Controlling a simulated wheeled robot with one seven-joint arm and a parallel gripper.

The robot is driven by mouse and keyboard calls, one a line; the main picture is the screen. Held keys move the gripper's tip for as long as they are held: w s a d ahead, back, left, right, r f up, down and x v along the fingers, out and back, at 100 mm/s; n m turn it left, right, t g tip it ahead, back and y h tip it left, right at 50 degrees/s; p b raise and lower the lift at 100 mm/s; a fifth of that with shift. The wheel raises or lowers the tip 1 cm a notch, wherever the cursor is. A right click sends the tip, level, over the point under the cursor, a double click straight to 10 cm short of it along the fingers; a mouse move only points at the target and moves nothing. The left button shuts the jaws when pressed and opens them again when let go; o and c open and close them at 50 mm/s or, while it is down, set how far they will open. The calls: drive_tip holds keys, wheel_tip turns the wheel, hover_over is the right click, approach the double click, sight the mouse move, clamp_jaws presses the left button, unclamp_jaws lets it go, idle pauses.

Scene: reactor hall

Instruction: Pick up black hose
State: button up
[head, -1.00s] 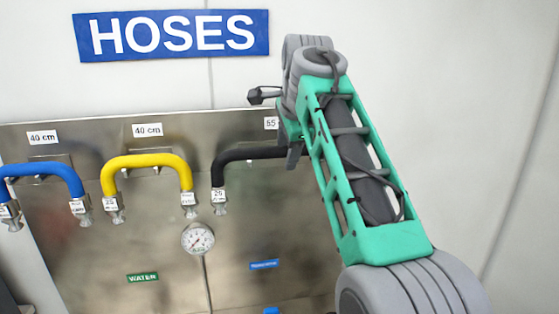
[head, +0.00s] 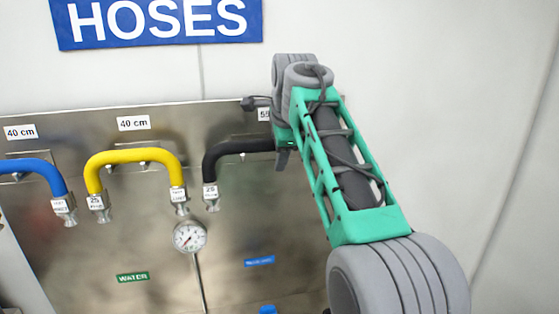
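The black hose (head: 232,147) hangs on the metal panel below a partly covered label that starts with 55. Its left end bends down to a metal fitting with a white tag. Its right part is hidden behind my arm. My gripper (head: 282,159) is at the hose's visible right end, and a dark finger hangs just below the hose line. Most of the gripper is hidden by my green and grey arm, so I cannot tell whether it touches the hose or how far its fingers are apart.
A yellow hose (head: 135,157) and a blue hose (head: 35,170) hang to the left on the metal panel (head: 100,240). A round gauge (head: 189,237) sits below. A blue HOSES sign (head: 155,22) is above. The white wall on the right is bare.

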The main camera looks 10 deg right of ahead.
drive_tip(key=shift+c, duration=0.4)
drive_tip(key=shift+d, duration=0.1)
clamp_jaws()
drive_tip(key=shift+r, duration=0.15)
